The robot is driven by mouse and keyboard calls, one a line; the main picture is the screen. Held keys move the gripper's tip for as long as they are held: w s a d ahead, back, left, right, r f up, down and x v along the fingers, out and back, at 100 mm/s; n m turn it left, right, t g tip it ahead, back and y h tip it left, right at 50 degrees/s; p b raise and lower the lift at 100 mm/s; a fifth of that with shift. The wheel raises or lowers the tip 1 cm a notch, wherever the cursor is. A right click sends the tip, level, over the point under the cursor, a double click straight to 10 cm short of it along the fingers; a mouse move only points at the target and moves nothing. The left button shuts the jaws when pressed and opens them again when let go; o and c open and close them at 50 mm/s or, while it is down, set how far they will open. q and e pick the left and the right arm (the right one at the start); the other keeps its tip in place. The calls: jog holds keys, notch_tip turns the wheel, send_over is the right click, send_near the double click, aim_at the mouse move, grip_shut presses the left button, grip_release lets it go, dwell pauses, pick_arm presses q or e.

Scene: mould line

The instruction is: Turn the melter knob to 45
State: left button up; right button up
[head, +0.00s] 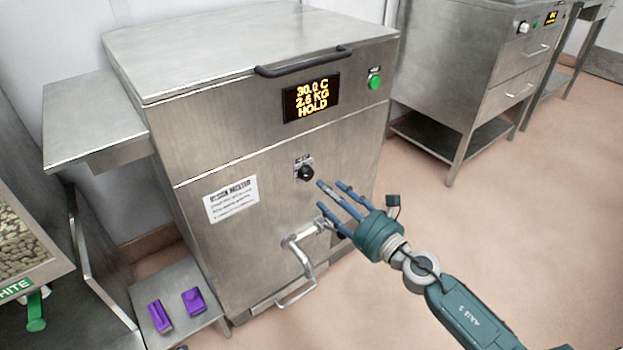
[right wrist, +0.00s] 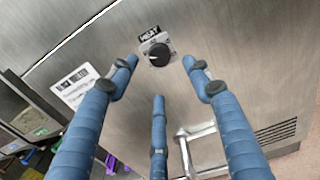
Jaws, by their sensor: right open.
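The melter (head: 255,140) is a steel cabinet with a lid and a black handle. Its display (head: 311,98) reads 30.0 C, 2.6 KG, HOLD. The black melter knob (head: 305,172) sits on a small plate on the front, below the display. In the right wrist view the knob (right wrist: 159,55) shows a light pointer mark toward the left, under a label reading HEAT. My right gripper (head: 335,202) is open and empty, in front of the melter just right of and below the knob, apart from it. Its blue fingers (right wrist: 158,95) spread around the knob in the wrist view. My left gripper is not in view.
A steel spout with a lever (head: 302,250) sticks out below the knob, close to my right fingers. A green button (head: 374,82) is right of the display. Purple items (head: 193,301) lie on a low shelf at left. Floor at right is clear.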

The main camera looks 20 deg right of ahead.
aim_at(309, 177)
jog(key=x, duration=0.3)
jog(key=shift+w+a+r, duration=0.1)
jog(key=shift+w+a, duration=0.05)
jog(key=shift+w, duration=0.2)
jog(key=x, duration=0.3)
jog(key=shift+w, duration=0.35)
jog(key=shift+w+a, duration=0.3)
jog(key=shift+w, duration=0.2)
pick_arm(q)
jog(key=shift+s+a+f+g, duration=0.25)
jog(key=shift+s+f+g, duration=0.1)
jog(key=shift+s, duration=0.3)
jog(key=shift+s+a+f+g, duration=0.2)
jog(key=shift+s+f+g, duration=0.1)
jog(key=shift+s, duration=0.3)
pick_arm(e)
jog(key=shift+f, duration=0.2)
jog(key=c, duration=1.2)
